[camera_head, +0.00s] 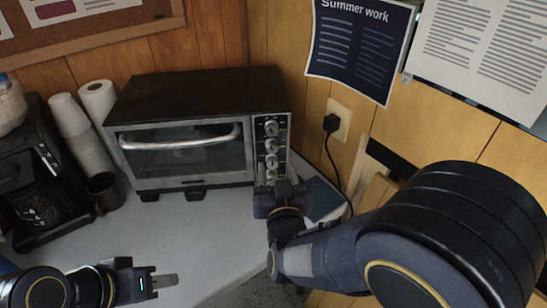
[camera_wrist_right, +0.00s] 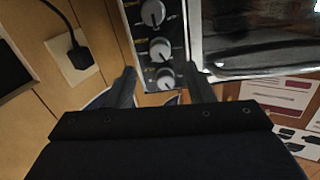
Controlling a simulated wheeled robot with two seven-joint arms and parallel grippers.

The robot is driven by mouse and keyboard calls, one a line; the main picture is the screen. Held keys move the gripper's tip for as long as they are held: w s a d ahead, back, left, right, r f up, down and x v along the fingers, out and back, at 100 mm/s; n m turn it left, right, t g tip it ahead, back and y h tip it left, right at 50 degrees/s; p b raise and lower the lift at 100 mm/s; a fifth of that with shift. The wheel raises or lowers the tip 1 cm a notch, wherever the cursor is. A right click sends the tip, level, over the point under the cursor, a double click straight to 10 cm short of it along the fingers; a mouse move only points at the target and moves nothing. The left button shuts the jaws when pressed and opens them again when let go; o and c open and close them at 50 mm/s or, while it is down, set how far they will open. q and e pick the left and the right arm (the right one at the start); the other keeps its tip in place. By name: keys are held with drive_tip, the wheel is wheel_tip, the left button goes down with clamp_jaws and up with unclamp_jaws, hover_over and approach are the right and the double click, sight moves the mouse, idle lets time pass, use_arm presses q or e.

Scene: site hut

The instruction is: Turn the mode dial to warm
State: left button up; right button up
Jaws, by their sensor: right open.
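The toaster oven (camera_head: 196,95) stands on the counter with a column of several round dials (camera_head: 271,146) on its right-hand panel. The dial labels are too small to read, so I cannot tell which is the mode dial. My right gripper (camera_head: 279,186) is in front of the panel, partly covering its lower end. In the right wrist view, which is turned over, my open right gripper (camera_wrist_right: 160,77) has its fingers either side of the dial (camera_wrist_right: 165,79) nearest the handle side; contact is not visible. My left gripper (camera_head: 165,281) is low over the counter, seen edge-on.
A plug with a cord sits in the wall socket (camera_head: 340,120) to the right. The counter (camera_head: 185,230) in front of the oven is clear.

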sight(273, 150)
drive_tip(key=w, duration=0.6)
drive_tip(key=shift+a, duration=0.35)
drive_tip(key=shift+s, duration=0.1)
drive_tip(key=c, duration=1)
drive_tip(key=shift+n, duration=0.3)
drive_tip(key=n+p, duration=0.1)
drive_tip(key=n, duration=0.3)
drive_tip(key=shift+n+p, duration=0.3)
drive_tip(key=n+p, duration=0.1)
drive_tip(key=n, duration=0.3)
drive_tip(key=shift+n, duration=0.3)
